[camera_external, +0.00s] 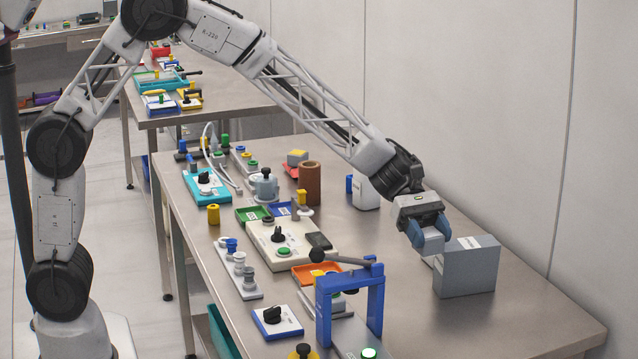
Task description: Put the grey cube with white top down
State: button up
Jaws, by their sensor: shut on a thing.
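My gripper (431,238) is at the right of the table, with its blue fingertips pointing down beside the left end of a large grey box. It is shut on a small light-grey block (443,227), which shows between the fingers and looks like the grey cube with white top. The fingers cover most of the cube, and its white top cannot be made out. I cannot tell whether the cube touches the grey box or the table.
The large grey box (470,270) stands right against the gripper. A blue arch frame (350,295) with a black lever stands front left of it. An orange tray (318,273), a white control box (278,245) and a brown cylinder (309,183) are farther left. The table's right front (530,320) is clear.

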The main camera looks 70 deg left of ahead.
jog(key=s+a+f, duration=0.3)
jog(key=a+f, duration=0.3)
jog(key=a, duration=0.4)
jog(key=shift+s+a, duration=0.25)
jog(key=shift+a, duration=0.1)
jog(key=shift+f, duration=0.1)
jog(key=shift+f, duration=3)
jog(key=shift+f, duration=1.85)
jog(key=shift+f, duration=0.15)
jog(key=o, duration=0.9)
